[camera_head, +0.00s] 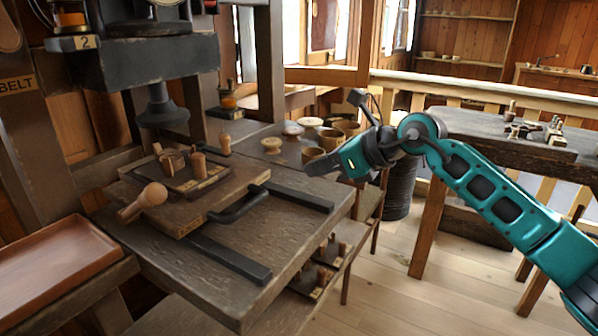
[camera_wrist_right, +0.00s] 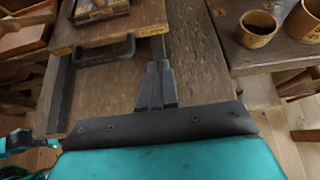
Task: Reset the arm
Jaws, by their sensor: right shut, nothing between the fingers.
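My right arm comes in from the right in the head view, teal and dark grey. Its gripper (camera_head: 322,167) hangs in the air over the right edge of the dark workbench (camera_head: 290,250), pointing left. In the right wrist view the two fingers of the gripper (camera_wrist_right: 157,68) are together, with nothing between them. The bench top lies below them, and the fingers touch nothing that I can see.
A press with a dark head (camera_head: 160,105) stands over a sliding board (camera_head: 215,195) bearing a tray of wooden pieces. A brown tray (camera_head: 55,255) lies at left. Bowls (camera_head: 330,138) stand behind the gripper. Another table (camera_head: 500,130) is at right; open floor lies between.

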